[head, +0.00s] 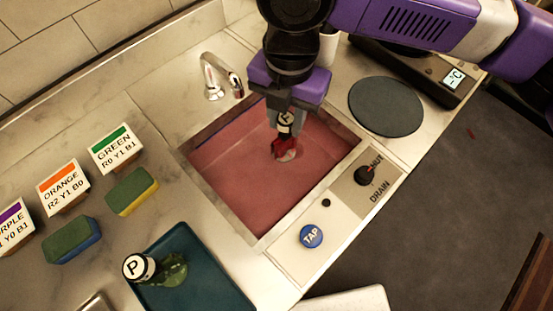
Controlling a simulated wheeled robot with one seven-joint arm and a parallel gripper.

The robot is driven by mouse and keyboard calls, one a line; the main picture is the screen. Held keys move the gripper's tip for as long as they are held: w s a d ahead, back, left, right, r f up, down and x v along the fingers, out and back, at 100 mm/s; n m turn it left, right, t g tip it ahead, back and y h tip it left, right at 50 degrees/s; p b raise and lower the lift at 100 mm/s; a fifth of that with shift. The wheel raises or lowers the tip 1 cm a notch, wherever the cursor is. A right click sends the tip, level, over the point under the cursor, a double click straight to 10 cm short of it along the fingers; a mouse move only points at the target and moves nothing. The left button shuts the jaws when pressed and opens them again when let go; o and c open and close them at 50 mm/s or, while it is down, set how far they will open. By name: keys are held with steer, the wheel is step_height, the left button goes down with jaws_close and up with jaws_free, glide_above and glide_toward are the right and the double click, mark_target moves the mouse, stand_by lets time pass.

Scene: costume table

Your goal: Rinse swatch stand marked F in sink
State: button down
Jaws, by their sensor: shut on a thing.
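My gripper (285,110) points down over the sink (240,205) and is shut on a small swatch stand (285,148). The stand has a white top with a dark letter, too small to read surely. Its lower part is red with a pale patch, low in the basin; I cannot tell whether it touches the bottom. The sink's inside is pinkish red; I cannot tell whether this is coloured water. The metal faucet (217,76) is at the sink's back left, with no stream visible. The blue TAP button (311,236) and black DRAIN knob (364,175) are on the front ledge.
A stand marked P (139,267) with a green base is on the teal tray (225,284). Sponges (132,191) and colour cards (117,150) line the left counter. A dark round disc (386,107) and a display device (440,85) are at right.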

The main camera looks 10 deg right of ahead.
steer(key=shift+r+p, duration=2.65)
steer(key=shift+r, duration=0.7)
